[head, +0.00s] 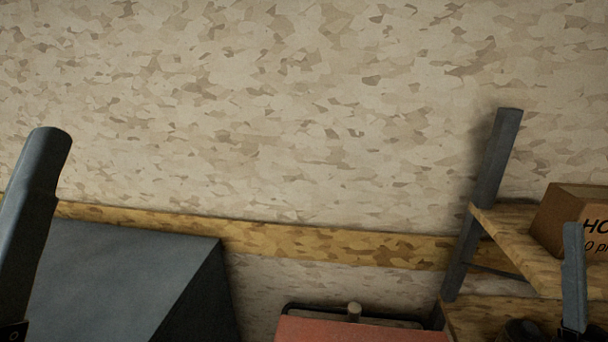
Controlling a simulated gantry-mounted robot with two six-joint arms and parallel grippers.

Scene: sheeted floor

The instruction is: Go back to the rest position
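The view is mostly filled by a mottled beige wall (270,110), with things only along the lower edge and the sides.
A shelf rack (495,160) stands at the right, with a printed cardboard box (570,220) on its upper board. A dark grey slanted block (115,280) is at lower left. A red-topped object (360,331) is at bottom centre. A yellowish strip (330,244) runs along the wall.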

